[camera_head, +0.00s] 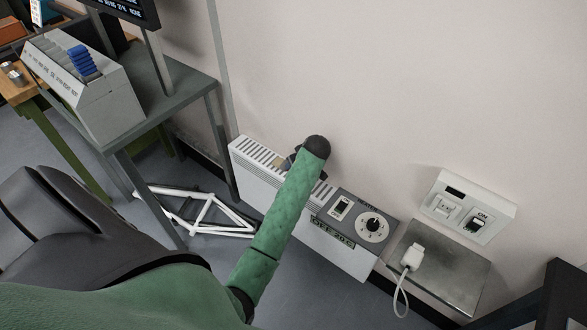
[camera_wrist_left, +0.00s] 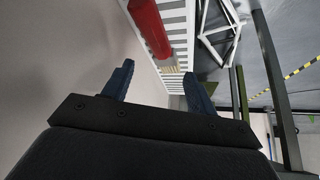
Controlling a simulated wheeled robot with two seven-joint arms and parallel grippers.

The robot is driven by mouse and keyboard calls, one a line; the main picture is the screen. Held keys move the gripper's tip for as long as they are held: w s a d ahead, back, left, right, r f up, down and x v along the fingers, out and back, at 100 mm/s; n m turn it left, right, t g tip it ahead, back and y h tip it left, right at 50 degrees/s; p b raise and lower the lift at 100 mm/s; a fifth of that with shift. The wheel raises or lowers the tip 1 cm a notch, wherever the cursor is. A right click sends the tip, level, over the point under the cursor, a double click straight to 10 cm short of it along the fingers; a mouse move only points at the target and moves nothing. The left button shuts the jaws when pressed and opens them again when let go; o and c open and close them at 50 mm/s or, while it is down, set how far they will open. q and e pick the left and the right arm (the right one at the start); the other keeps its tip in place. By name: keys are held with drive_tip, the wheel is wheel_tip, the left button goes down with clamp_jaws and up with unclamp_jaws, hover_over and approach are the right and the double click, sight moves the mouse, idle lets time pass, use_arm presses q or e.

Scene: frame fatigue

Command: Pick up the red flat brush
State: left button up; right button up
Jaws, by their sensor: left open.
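The red flat brush (camera_wrist_left: 150,28) shows in the left wrist view, cut off by the top edge. It appears to lie along the slatted top of the white heater (camera_wrist_left: 174,20), with its pale bristles pointing toward my gripper. My left gripper (camera_wrist_left: 158,70) is open, with nothing between its dark blue fingers. The bristle end is just beyond the fingertips; the exact gap is hard to tell. In the head view my green left arm covers most of this spot, and only a small tan patch shows beside the gripper (camera_head: 291,160). My right gripper is not seen.
The heater (camera_head: 255,170) stands against the pale wall, with a control panel (camera_head: 358,218) at its right. A wall socket (camera_head: 470,208) and white plug (camera_head: 412,257) are further right. A grey table (camera_head: 175,105) stands left, and a white bicycle frame (camera_head: 205,212) is below.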

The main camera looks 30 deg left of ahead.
use_arm(q)
drive_tip(key=shift+w+a+f, duration=0.1)
drive_tip(key=shift+a+f, duration=0.05)
drive_tip(key=shift+f, duration=0.05)
drive_tip(key=shift+x, duration=1.05)
drive_tip(key=x, duration=0.1)
drive_tip(key=p+x, duration=0.1)
drive_tip(key=x, duration=0.2)
drive_tip(key=shift+s+f+p, duration=0.2)
drive_tip(key=shift+s+p, duration=0.05)
drive_tip(key=shift+p, duration=0.05)
drive_tip(key=shift+w+a+f, duration=0.15)
drive_tip(key=shift+f, duration=0.35)
drive_tip(key=c, duration=1.2)
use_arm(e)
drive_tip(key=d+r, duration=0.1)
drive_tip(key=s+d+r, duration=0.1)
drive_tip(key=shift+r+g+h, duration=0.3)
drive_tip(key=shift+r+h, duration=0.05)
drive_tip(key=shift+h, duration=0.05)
